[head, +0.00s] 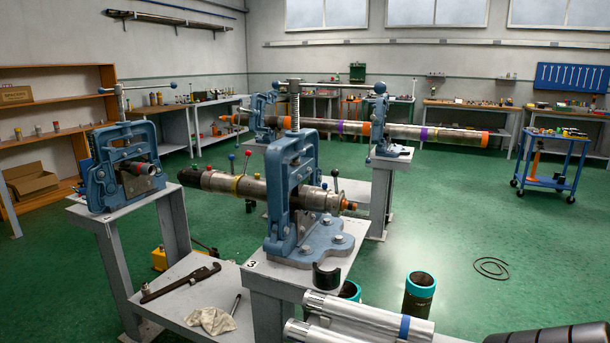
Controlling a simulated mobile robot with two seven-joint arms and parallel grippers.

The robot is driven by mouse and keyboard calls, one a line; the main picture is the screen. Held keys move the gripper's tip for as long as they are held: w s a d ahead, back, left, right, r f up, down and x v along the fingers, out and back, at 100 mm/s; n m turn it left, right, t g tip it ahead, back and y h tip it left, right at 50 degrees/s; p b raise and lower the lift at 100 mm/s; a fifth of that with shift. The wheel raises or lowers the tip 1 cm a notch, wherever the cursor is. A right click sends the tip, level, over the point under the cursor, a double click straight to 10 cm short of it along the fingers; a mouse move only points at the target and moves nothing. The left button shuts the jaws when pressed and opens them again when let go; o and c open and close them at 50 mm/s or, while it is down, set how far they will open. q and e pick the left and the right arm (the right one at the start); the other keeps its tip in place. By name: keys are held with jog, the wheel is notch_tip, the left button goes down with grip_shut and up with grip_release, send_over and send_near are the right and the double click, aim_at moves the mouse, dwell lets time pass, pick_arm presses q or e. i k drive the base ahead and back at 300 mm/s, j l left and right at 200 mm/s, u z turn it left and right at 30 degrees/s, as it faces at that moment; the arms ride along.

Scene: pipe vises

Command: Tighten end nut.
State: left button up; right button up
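A steel tool string (225,183) with several coloured ball-ended levers lies roughly level, clamped in the blue pipe vise (290,190) on the stand marked 3. Its near right end has a collar with upright handles and a small orange-brown tip (348,205). I cannot tell for sure which part is the end nut. A dark pipe wrench (180,283) lies on the low grey bench (195,272) left of that stand.
A second blue vise (97,184) at left holds a short pipe piece. Behind, a long pipe (455,136) rests in two vises. A rag (212,320) lies near the wrench. Silver cylinders (370,312) fill the bottom front. Green floor (460,225) is open at right, before a blue cart (553,160).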

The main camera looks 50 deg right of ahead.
aim_at(334, 173)
jog(key=i, duration=1.15)
jog(key=i+z, duration=0.45)
jog(key=i+j+z, duration=0.15)
jog(key=i+z, duration=0.15)
jog(key=z, duration=0.2)
jog(key=i+z, duration=0.15)
jog(key=z, duration=0.25)
jog(key=i+z, duration=0.2)
jog(key=z, duration=0.15)
jog(key=i+j+z, duration=0.1)
jog(key=z, duration=0.3)
